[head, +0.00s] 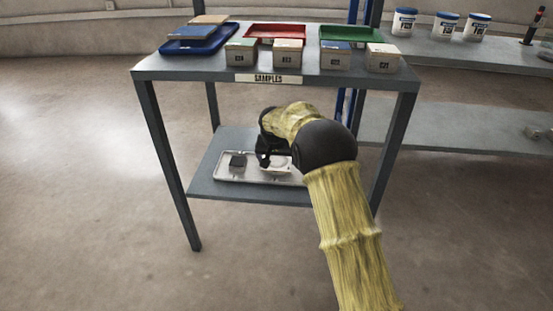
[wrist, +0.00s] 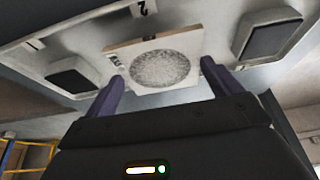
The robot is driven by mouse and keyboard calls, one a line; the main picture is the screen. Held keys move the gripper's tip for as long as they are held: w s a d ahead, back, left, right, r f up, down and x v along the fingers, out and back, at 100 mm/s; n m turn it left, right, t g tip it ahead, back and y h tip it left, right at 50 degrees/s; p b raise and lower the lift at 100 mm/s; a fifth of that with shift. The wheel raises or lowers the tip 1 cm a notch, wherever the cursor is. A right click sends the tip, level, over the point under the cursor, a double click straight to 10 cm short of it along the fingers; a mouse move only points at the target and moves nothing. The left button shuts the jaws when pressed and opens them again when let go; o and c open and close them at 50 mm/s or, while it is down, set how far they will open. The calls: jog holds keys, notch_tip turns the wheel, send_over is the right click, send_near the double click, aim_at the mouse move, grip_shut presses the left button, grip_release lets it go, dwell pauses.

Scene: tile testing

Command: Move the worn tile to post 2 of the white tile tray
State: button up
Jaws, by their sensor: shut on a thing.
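The worn tile (wrist: 160,72) is a pale square with a rough grey circle on its face. It is between the two fingers of my gripper (wrist: 163,69), which are shut on its opposite sides. In the wrist view it is over the white tile tray (wrist: 90,38), in front of the mark "2" and between two dark pads. I cannot tell whether the tile touches the post, which is hidden. In the head view the tray (head: 228,181) lies on the lower shelf, and my gripper (head: 270,161) is low over its middle.
Dark square pads flank the tile at left (wrist: 72,80) and right (wrist: 268,40). The shelf top (head: 220,80), labelled SAMPLES, is above my gripper and holds coloured trays and several small boxes. Table legs stand at the sides. White tubs (head: 445,25) stand on a bench behind right.

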aim_at(276, 165)
jog(key=o, duration=0.9)
jog(key=shift+f, duration=0.1)
jog(key=p+v, duration=0.2)
jog(key=v, duration=0.1)
jog(key=shift+r, duration=0.3)
jog(key=s+p, duration=0.2)
jog(key=s, duration=0.3)
jog(key=s+p, duration=0.2)
jog(key=s, duration=0.3)
jog(key=shift+s+a, duration=0.2)
jog(key=shift+s, duration=0.05)
jog(key=shift+s+f+p, duration=0.2)
jog(key=shift+s+p, duration=0.1)
jog(key=shift+s, duration=0.45)
